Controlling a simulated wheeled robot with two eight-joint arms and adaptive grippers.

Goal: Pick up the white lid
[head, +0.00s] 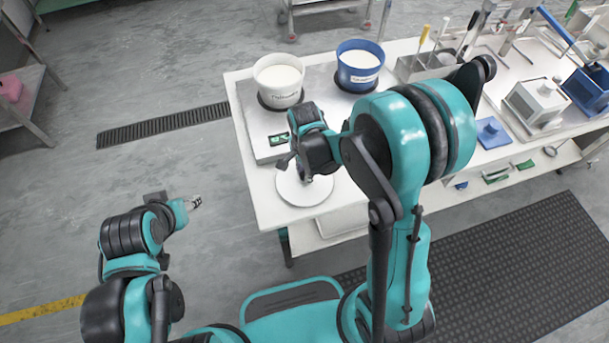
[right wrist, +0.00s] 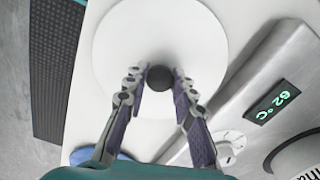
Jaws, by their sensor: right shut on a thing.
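The white lid (head: 308,196) is a round flat disc with a dark ball knob, at the front left corner of the white table (head: 262,200). I cannot tell if it touches the tabletop. It also fills the upper middle of the right wrist view (right wrist: 160,30). My right gripper (right wrist: 160,84) is over the lid, its two fingers shut on the dark knob (right wrist: 160,77) from both sides. In the head view my right wrist hides the knob. My left gripper (head: 193,203) is off the table to the left, over the floor, too small to read.
A heating plate (head: 257,130) with a green display stands behind the lid. It bears a white tub (head: 278,80) and a blue tub (head: 359,66). Tools, a white box (head: 537,104) and blue boxes crowd the table's right side. A blue item (right wrist: 92,156) lies near the lid.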

